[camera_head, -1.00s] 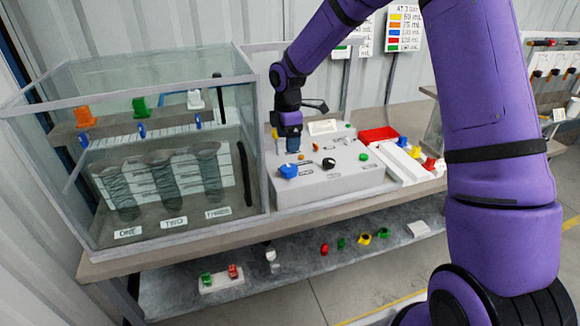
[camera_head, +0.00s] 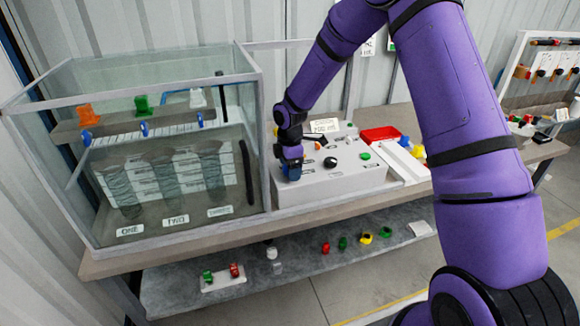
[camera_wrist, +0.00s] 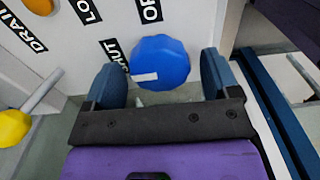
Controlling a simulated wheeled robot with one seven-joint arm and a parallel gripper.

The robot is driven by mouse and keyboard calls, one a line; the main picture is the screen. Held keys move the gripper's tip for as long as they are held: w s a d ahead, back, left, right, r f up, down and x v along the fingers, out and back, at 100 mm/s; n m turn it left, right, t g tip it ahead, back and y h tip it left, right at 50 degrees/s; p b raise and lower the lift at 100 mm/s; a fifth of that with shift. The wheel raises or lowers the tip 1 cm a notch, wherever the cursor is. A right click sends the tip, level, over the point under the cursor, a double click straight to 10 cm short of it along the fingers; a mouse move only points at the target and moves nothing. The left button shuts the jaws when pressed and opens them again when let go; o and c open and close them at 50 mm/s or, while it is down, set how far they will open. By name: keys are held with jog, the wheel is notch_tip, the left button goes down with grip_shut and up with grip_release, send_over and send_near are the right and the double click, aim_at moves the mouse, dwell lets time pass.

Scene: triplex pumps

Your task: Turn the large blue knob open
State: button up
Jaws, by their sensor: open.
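The large blue knob (camera_wrist: 160,62) is on the white panel face in the wrist view. Its white pointer mark lies toward the left, near the partly hidden "SHUT" label (camera_wrist: 113,53). A cut-off label starting "OP" (camera_wrist: 149,9) is above it. My gripper (camera_wrist: 160,70) is open, with one blue finger on each side of the knob. I cannot tell whether the fingers touch it. In the head view my gripper (camera_head: 290,170) is over the front left of the grey control box (camera_head: 335,183) and largely hides the knob.
A glass tank (camera_head: 140,150) stands close on the left of the control box. A black knob (camera_head: 330,162) and a green knob (camera_head: 365,156) are on the box top. A red tray (camera_head: 380,134) is behind right. A yellow knob (camera_wrist: 12,127) shows in the wrist view.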

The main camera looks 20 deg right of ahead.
jog(key=c, duration=0.9)
jog(key=m, duration=0.4)
jog(key=shift+w, duration=0.1)
jog(key=m, duration=0.9)
jog(key=shift+w+d+m, duration=0.1)
jog(key=shift+m, duration=0.2)
jog(key=shift+d+m, duration=0.1)
jog(key=shift+m, duration=2.1)
